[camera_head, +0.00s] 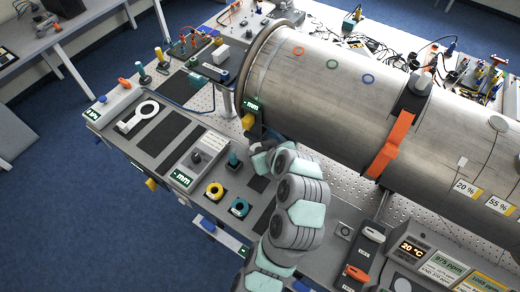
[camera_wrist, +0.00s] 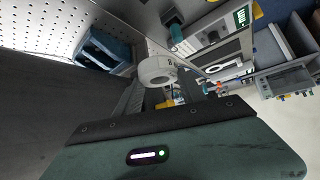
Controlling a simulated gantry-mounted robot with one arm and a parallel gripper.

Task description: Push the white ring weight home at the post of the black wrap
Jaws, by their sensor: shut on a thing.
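The white ring weight (camera_wrist: 157,70) shows in the wrist view as a thick pale ring with a hole, ahead of the dark body of my gripper. The black wrap (camera_head: 409,106) goes over the pipe, well to the right of my gripper. The ring weight and post are far apart.
The steel pipe (camera_head: 330,95) stands close to my gripper. An orange strap (camera_head: 391,145) hangs at the wrap. A white ring with a handle (camera_head: 138,117) lies farther left.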

